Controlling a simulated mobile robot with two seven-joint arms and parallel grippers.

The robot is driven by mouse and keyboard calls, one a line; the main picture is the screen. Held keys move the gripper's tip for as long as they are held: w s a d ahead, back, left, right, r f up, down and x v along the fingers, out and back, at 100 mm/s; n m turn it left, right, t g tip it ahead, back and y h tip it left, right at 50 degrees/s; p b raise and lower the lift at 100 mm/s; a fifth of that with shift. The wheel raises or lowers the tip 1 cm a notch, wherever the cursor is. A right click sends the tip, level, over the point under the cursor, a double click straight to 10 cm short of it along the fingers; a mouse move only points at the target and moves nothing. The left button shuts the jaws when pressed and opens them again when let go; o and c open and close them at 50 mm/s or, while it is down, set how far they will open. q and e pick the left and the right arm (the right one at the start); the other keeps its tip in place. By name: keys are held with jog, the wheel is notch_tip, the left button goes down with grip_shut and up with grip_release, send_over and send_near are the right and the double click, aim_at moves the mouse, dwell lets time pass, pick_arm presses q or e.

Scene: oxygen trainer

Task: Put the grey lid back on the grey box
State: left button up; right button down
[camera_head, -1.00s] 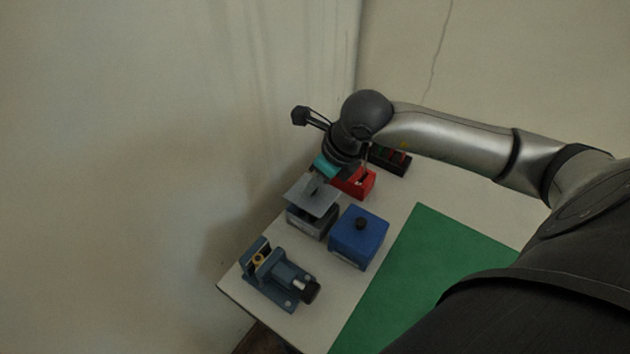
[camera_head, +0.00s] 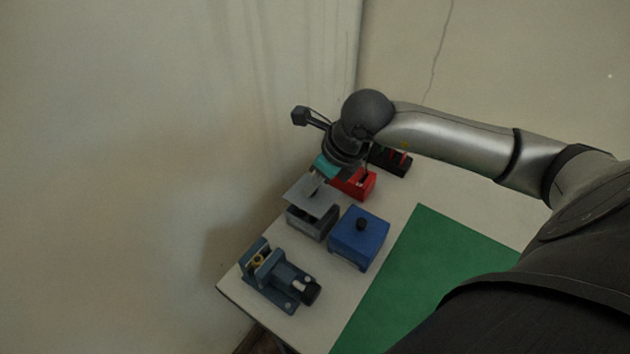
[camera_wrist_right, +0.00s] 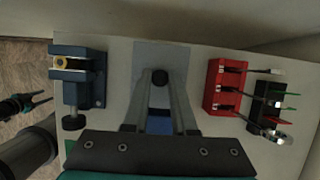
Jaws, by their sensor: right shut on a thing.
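My right gripper (camera_head: 315,183) is shut on the small dark knob of the grey lid (camera_head: 304,198). In the right wrist view the knob sits between the fingertips (camera_wrist_right: 160,77), with the flat lid (camera_wrist_right: 178,57) beyond. The grey box (camera_head: 312,224) stands on the table below the lid, with a gap between them in the head view. The lid hides part of the box's top. In the right wrist view the lid hides the box. What looks like my left gripper (camera_wrist_right: 38,100) shows small at the left edge there, away from the table; its jaws are unclear.
A blue box (camera_head: 358,241) with a black knob stands close beside the grey box. A blue-grey vise (camera_head: 279,277) is near the table corner. A red holder (camera_head: 357,184) and a black rack (camera_head: 391,162) stand beyond. The green mat (camera_head: 430,265) is bare where visible.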

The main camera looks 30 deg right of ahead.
aim_at(317, 195)
jog(key=shift+f, duration=0.15)
jog(key=shift+f+b, duration=2.05)
jog(key=c, duration=0.6)
grip_release()
jog(key=shift+c, duration=0.2)
jog(key=v, duration=1.5)
jog(key=shift+r+p, duration=0.2)
jog(key=shift+p, duration=0.1)
jog(key=shift+s, duration=0.1)
